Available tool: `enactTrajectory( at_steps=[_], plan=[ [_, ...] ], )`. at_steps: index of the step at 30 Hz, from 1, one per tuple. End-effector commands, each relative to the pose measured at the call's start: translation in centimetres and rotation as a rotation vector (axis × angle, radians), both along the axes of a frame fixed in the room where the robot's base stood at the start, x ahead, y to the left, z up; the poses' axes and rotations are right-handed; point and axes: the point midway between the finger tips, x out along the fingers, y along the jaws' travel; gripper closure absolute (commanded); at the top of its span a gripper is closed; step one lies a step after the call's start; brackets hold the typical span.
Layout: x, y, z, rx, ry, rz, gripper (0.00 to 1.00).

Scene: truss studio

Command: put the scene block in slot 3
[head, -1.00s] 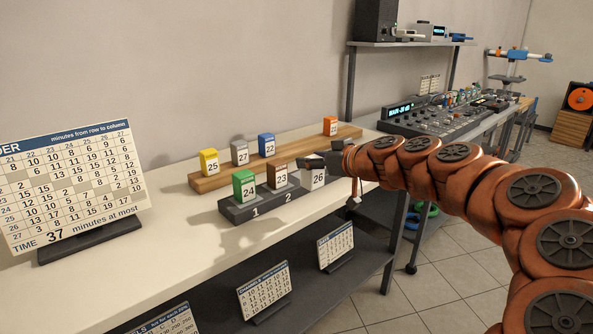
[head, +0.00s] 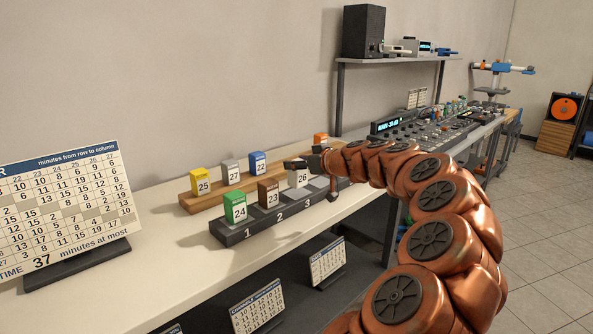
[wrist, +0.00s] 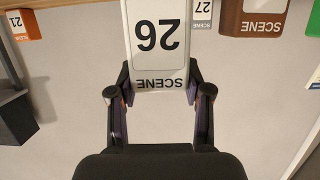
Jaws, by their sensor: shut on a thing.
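The white scene block marked 26 (head: 299,178) is held in my gripper (head: 303,163), above or just behind slot 3 of the dark slotted rack (head: 232,237). I cannot tell whether its foot touches the rack. In the wrist view the block (wrist: 160,40) sits between both fingers (wrist: 158,92), its print upside down. The slot 3 label shows in front of it. The green block 24 (head: 235,207) stands in slot 1 and the brown block 23 (head: 269,193) in slot 2.
A wooden board (head: 205,204) behind the rack carries a yellow block 25 (head: 201,182), a grey block 27 (head: 231,172), a blue block 22 (head: 258,163) and an orange block (head: 321,139). A number chart (head: 68,210) stands left. The bench front is clear.

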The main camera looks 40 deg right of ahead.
Motion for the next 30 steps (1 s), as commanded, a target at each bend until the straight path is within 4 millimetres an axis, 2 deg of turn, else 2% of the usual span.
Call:
enactTrajectory(
  at_steps=[6,15,24,30],
  plan=[
    [1.7,-1.3,-0.2,0.001,0.001,0.003,0.88],
    [2.5,-2.0,-0.4,0.001,0.001,0.002,0.88],
    [2.5,-1.8,-3.5,0.003,0.002,0.005,0.88],
    [2.4,-1.9,-3.8,0.001,0.0,0.003,0.88]
  ],
)
